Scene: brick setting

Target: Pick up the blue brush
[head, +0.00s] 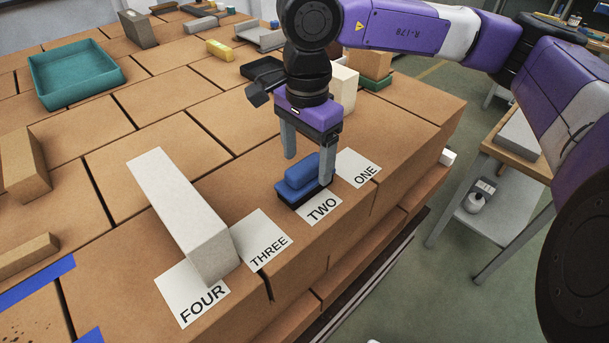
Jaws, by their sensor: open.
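The blue brush (301,177) with a dark base lies on the brick surface, partly over the card marked TWO (322,208). My gripper (307,162) points down right above the brush, its purple body over it. The two grey fingers are apart, one at the left and far side of the brush, the other at its right. The right finger's tip is close beside the brush; I cannot tell whether it touches. Nothing is held between the fingers.
Cards THREE (262,240) and ONE (360,168) lie either side. A cream block (343,88) is behind my gripper. A teal tray (77,72) sits far left. The brick stack's edge drops off at right.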

